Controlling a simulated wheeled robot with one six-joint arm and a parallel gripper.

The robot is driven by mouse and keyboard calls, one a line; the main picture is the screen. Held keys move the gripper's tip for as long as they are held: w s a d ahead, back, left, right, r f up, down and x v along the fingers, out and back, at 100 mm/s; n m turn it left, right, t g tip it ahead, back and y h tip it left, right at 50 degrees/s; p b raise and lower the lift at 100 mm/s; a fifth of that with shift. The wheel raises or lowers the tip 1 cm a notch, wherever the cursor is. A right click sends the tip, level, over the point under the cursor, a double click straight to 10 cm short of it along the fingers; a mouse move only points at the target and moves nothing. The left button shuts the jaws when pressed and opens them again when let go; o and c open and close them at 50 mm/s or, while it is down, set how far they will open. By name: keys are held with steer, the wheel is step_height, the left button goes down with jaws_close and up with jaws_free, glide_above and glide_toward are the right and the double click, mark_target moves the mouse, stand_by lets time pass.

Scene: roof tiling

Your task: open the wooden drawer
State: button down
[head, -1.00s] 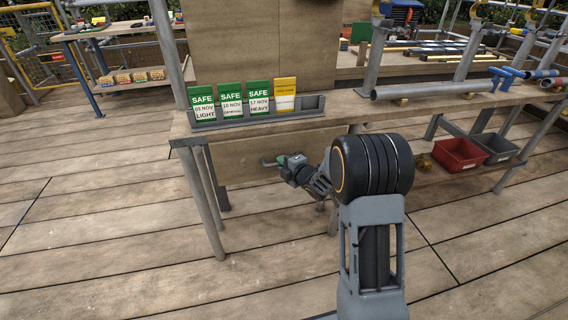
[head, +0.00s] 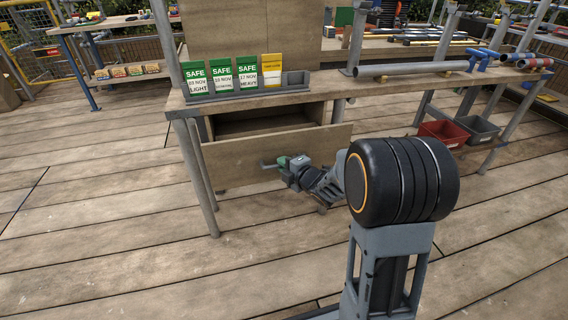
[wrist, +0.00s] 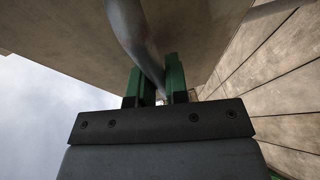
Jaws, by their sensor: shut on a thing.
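The wooden drawer (head: 235,163) sits under the bench in the head view. Its front panel stands out from the bench, and a dark opening shows above and behind it. My gripper (head: 283,162) is at the drawer's front, with its green fingertips at the grey bar handle (head: 268,164). In the wrist view, the handle (wrist: 134,35) runs between the two green fingers of my gripper (wrist: 156,85), which are shut on it. The drawer front (wrist: 60,30) fills the upper part of that view. The inside of the drawer is mostly hidden.
A rack (head: 300,82) with green and yellow tags stands on the bench top (head: 330,88). A bench leg (head: 192,175) is left of the drawer. A red bin (head: 443,132) and a grey bin (head: 477,129) are at the right. The plank floor (head: 120,240) in front is clear.

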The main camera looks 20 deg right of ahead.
steer(key=shift+s+a, duration=0.1)
steer(key=shift+s, duration=0.45)
steer(key=c, duration=1.4)
jaws_free()
steer(key=b+v, duration=0.5)
steer(key=v, duration=0.8)
steer(key=shift+s+d, duration=0.25)
steer(key=shift+s, duration=0.05)
